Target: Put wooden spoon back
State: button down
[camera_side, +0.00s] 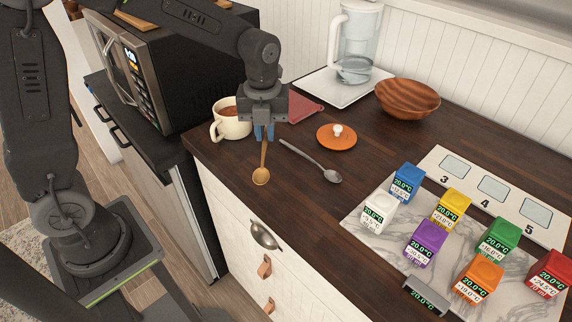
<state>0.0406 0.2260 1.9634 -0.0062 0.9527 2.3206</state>
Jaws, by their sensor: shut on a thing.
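The wooden spoon (262,174) hangs upright, bowl down, from my gripper (263,132). My gripper is shut on the upper end of its handle. The spoon shows in front of the dark wooden counter, near its front edge. I cannot tell whether its bowl touches the counter.
A cream mug (231,120) with a reddish-brown drink stands just left of my gripper. A wooden bowl (407,97), a water pitcher (356,45) and several coloured blocks on a marble board (372,236) stand further right.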

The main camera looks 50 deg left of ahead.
send_over(286, 173)
notch_tip(286, 173, down, 3)
jog(key=shift+r, duration=0.1)
jog(key=shift+f, duration=2.1)
jog(key=shift+f, duration=0.15)
jog(key=c, duration=1.2)
grip_release()
notch_tip(286, 173, up, 12)
jog(key=s+a+r+n+t, duration=0.1)
jog(key=s+a+n+t, duration=0.1)
jog(key=s+n, duration=0.4)
jog(key=s+a+r+n+t, duration=0.1)
jog(key=s+n, duration=0.5)
jog(key=n, duration=0.6)
jog(key=s+a+r+n+t, duration=0.2)
jog(key=s+n, duration=0.4)
jog(key=n, duration=0.3)
jog(key=shift+s+a+r+t, duration=0.25)
jog(key=shift+a+r+t, duration=0.05)
jog(key=shift+a+r, duration=0.4)
